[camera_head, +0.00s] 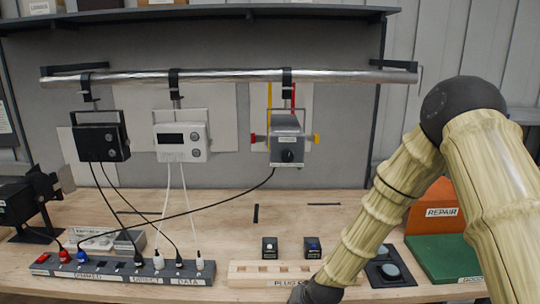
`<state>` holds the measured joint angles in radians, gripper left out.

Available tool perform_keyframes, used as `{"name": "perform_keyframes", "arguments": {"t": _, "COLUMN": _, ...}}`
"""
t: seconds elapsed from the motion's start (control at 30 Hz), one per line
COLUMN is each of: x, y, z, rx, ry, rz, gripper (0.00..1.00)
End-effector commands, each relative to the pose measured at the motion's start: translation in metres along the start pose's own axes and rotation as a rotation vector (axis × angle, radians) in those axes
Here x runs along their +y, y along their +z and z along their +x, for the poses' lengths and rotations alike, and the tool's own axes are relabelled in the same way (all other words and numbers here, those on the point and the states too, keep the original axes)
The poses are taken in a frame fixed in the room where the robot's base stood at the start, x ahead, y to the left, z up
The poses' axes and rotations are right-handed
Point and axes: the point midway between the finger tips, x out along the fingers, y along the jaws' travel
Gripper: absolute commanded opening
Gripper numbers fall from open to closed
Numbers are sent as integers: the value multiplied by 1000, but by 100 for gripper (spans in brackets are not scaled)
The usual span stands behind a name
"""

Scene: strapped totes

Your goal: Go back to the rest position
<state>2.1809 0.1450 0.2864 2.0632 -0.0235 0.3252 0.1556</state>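My arm comes in from the right, bends at a dark elbow joint and slopes down to the left over the bench. Its dark lower joint is cut off by the bottom edge of the picture, in front of the wooden plug block (252,275). My gripper is below the picture, so its fingers and anything in them are hidden.
A black box (101,142), a white box (181,141) and a grey box (287,142) hang from a metal rail (230,77). Cables run to a power strip (120,271). An orange repair bin (433,205) and green tray (445,257) lie right, partly behind my arm. Mid-bench is mostly clear.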

Motion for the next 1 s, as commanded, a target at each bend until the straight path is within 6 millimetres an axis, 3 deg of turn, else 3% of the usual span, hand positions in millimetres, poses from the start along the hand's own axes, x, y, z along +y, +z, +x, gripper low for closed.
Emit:
{"name": "perform_keyframes", "arguments": {"t": 0.03, "x": 18, "y": 27, "z": 13, "rx": -26, "ry": 20, "rz": -3, "gripper": 0}}
{"name": "perform_keyframes", "arguments": {"t": 0.1, "x": 41, "y": 59, "z": 23, "rx": -54, "ry": 48, "rz": -6, "gripper": 0}}
{"name": "perform_keyframes", "arguments": {"t": 0.33, "x": 116, "y": 168, "z": 44, "rx": -153, "ry": 139, "rz": -25, "gripper": 0}}
{"name": "perform_keyframes", "arguments": {"t": 0.53, "x": 178, "y": 266, "z": 43, "rx": -250, "ry": 220, "rz": -49, "gripper": 0}}
{"name": "perform_keyframes", "arguments": {"t": 0.7, "x": 226, "y": 345, "z": 28, "rx": -334, "ry": 288, "rz": -75, "gripper": 0}}
{"name": "perform_keyframes", "arguments": {"t": 0.83, "x": 252, "y": 392, "z": 12, "rx": -388, "ry": 328, "rz": -96, "gripper": 0}}
{"name": "perform_keyframes", "arguments": {"t": 1.0, "x": 269, "y": 421, "z": -4, "rx": -425, "ry": 357, "rz": -111, "gripper": 0}}
